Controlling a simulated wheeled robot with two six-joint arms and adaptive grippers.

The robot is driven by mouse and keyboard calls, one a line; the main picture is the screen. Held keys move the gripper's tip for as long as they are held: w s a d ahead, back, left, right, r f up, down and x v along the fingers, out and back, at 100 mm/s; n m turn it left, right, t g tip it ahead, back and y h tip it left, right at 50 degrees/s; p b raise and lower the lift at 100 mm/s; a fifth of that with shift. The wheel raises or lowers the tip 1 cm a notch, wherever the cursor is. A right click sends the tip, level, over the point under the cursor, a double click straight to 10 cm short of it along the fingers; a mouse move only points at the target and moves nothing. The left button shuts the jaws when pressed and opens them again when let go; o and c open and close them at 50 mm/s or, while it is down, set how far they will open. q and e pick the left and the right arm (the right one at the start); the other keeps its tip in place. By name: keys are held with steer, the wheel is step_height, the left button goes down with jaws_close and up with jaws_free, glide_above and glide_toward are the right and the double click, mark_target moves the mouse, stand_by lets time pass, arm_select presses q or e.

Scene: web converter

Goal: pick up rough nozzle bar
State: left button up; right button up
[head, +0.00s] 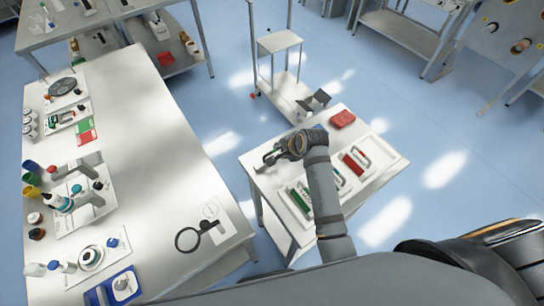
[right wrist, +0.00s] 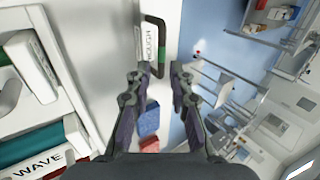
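The rough nozzle bar shows in the right wrist view as a dark bent bar (right wrist: 161,32) with a green band, beside a white label reading "ROUGH" (right wrist: 147,46). It lies near the edge of a white table, just beyond the fingertips. My right gripper (right wrist: 160,72) is open, its fingers apart with nothing clearly between them. In the head view my right gripper (head: 272,157) is over the left end of the small white table (head: 268,185), and the bar is hard to make out there. My left gripper is not in view.
On the small table are white holders with green (head: 300,201) and red (head: 354,163) parts, and a red folded cloth (head: 343,119). A blue cloth (right wrist: 149,119) lies near the fingers. A long bench (head: 150,150) with bottles stands left. A grey cart (head: 290,90) stands behind.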

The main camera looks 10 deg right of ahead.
mark_target(274, 151)
steer(key=shift+x, duration=1.2)
steer(key=shift+w+f, duration=0.1)
steer(key=shift+w, duration=0.15)
steer(key=p+x, duration=0.2)
steer(key=x, duration=0.2)
steer(key=shift+a+f, duration=0.1)
steer(key=shift+f, duration=0.05)
steer(key=shift+w+f, duration=0.25)
steer(key=shift+f, duration=0.05)
steer(key=shift+s+r, duration=0.1)
steer(key=shift+s, duration=0.05)
jaws_close()
